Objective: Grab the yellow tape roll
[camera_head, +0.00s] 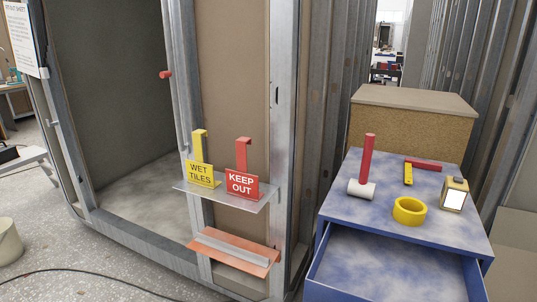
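The yellow tape roll (397,211) lies flat on the blue cabinet top (345,211), near its front edge and right of centre. Its round opening faces up and it shows whole, with nothing covering it. Neither of my grippers is in the head view.
Around the roll are a red-handled mallet (366,170), a red and yellow tool (421,165) and a yellow box with a white face (454,195). An open, empty-looking drawer (395,265) juts out below. A metal shelf (222,193) with two signs is left.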

